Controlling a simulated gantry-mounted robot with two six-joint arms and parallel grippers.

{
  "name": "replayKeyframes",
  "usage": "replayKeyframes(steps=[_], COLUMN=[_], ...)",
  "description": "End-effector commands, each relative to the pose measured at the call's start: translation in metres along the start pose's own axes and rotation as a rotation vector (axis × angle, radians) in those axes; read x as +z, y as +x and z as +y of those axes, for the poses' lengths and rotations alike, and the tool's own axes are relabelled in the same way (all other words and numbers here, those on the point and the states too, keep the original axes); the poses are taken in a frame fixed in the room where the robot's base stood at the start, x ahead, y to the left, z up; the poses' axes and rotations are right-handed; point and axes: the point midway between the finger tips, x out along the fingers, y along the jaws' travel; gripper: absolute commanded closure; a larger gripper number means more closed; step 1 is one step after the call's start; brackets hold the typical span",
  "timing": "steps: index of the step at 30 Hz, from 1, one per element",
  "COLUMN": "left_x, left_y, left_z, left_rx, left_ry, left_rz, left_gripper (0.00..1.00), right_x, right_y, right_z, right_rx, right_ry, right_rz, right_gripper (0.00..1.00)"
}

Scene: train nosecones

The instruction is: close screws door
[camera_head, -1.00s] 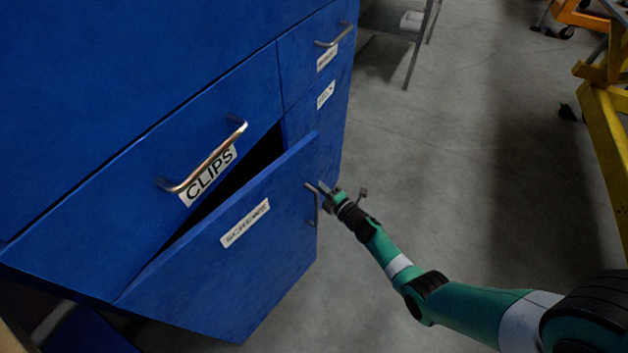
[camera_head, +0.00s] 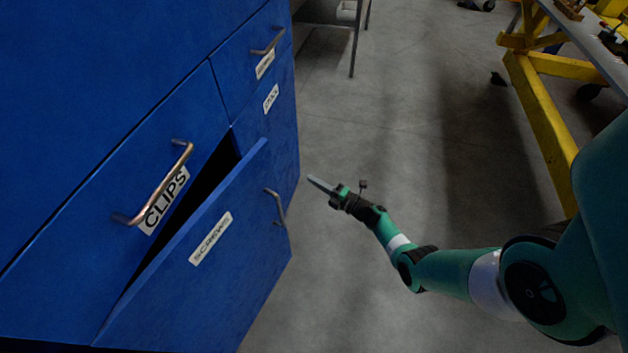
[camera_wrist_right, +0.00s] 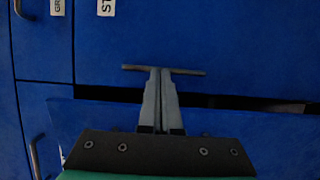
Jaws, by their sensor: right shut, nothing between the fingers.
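The blue screws door (camera_head: 205,255), labelled SCREWS, stands partly open below the CLIPS drawer (camera_head: 190,120), with a dark gap along its top edge. Its metal handle (camera_head: 278,208) is near the door's right edge. My right gripper (camera_head: 318,184) is shut and empty, to the right of the handle and apart from it in the head view. In the right wrist view the shut fingers (camera_wrist_right: 160,85) point at the blue cabinet, with a metal handle bar (camera_wrist_right: 190,71) just beyond their tips. My left gripper is not in view.
The blue cabinet (camera_head: 90,60) fills the left side, with smaller labelled fronts and a handle (camera_head: 268,42) at the upper right. A yellow frame (camera_head: 540,115) stands at the right. Grey floor (camera_head: 400,120) is clear between them.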

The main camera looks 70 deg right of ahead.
Motion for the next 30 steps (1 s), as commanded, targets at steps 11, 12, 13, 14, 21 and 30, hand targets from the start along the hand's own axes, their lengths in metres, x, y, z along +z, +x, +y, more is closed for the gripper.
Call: replayKeyframes(steps=[11,12,13,14,21,30], left_x=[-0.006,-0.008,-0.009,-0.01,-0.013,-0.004], left_y=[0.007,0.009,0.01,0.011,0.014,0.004], left_z=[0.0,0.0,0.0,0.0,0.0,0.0], left_rx=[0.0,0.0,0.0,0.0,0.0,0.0], left_ry=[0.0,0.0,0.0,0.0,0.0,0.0], left_rz=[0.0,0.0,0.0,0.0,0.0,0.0], left_gripper=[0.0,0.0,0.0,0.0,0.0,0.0], right_x=[-0.059,-0.068,-0.075,-0.08,-0.091,-0.097], right_y=[-0.044,-0.058,-0.068,-0.078,-0.107,-0.078], right_z=[0.059,0.062,0.064,0.064,0.051,0.049], right_rx=[0.064,0.053,0.045,0.036,-0.002,0.001], right_ry=[0.008,-0.004,-0.014,-0.023,0.001,-0.003], right_rz=[0.193,0.201,0.202,0.199,0.158,0.166], right_gripper=[1.0,1.0,1.0,1.0,1.0,1.0])
